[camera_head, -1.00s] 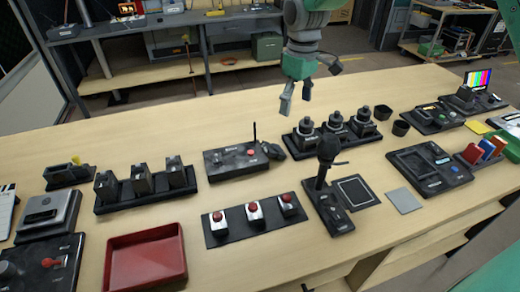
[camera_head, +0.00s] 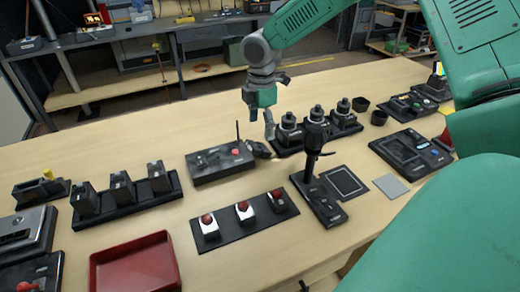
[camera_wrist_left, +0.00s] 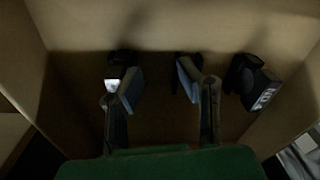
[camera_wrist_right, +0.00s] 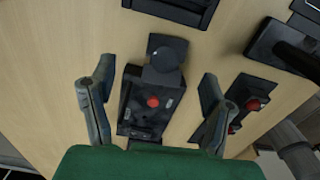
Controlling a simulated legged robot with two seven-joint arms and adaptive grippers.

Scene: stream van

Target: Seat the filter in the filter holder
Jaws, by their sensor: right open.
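I cannot tell for certain which piece is the filter; a plain thin grey square (camera_head: 391,186) lies flat beside a dark square plate with a light outline (camera_head: 345,182). Both are right of a black upright stand (camera_head: 313,165). My right gripper (camera_head: 260,118) is open and empty above the right end of a black box with a red knob (camera_head: 222,160). In the right wrist view, the box (camera_wrist_right: 150,103) and a dark rounded piece (camera_wrist_right: 165,62) lie below and between its spread fingers. My left gripper (camera_wrist_left: 160,85) shows open and empty in the left wrist view.
Three round black pieces (camera_head: 315,125) stand on a base just right of my right gripper. Red buttons (camera_head: 243,212), a red tray (camera_head: 135,265) and a black rack (camera_head: 125,195) are nearer. Two dark cups (camera_head: 378,118) stand farther right. My right arm hides the table's right side.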

